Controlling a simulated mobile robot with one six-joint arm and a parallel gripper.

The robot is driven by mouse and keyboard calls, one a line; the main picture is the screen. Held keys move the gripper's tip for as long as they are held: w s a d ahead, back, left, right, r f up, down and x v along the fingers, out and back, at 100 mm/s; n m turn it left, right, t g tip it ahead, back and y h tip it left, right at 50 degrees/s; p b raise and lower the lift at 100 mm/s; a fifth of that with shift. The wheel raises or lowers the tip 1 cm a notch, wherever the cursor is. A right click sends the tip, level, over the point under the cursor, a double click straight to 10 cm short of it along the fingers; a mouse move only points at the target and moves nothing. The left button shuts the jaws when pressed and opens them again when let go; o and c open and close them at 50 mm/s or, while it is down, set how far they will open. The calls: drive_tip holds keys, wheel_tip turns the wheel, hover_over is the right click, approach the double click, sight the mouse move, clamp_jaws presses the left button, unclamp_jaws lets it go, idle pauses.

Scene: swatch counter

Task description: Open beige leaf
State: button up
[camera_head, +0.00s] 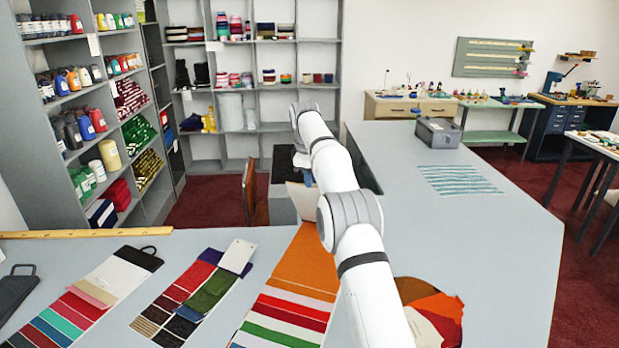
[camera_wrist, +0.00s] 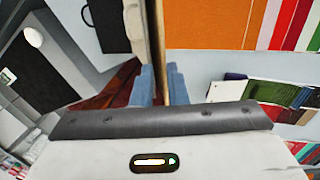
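The beige leaf (camera_head: 301,202) stands raised at the far end of the swatch set with the orange sheet (camera_head: 305,262). My arm hides part of the leaf. My gripper (camera_head: 308,177) is at its upper edge. In the wrist view my blue fingertips (camera_wrist: 161,72) are close together on either side of the leaf (camera_wrist: 151,35), which is seen nearly edge-on. They look shut on it. The orange sheet also shows in the wrist view (camera_wrist: 205,22), with red, white and green strips beside it.
Two other swatch sets lie to the left, one with a black end (camera_head: 138,258) and one with a green piece (camera_head: 212,290). A round fan of orange and red pieces (camera_head: 430,300) lies right of my arm. A wooden ruler (camera_head: 85,233) lies along the counter's back edge. The right counter is mostly clear.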

drive_tip(key=o, duration=0.4)
drive_tip(key=shift+w+d+f, duration=0.1)
drive_tip(key=shift+w+f, duration=0.05)
drive_tip(key=shift+f, duration=0.1)
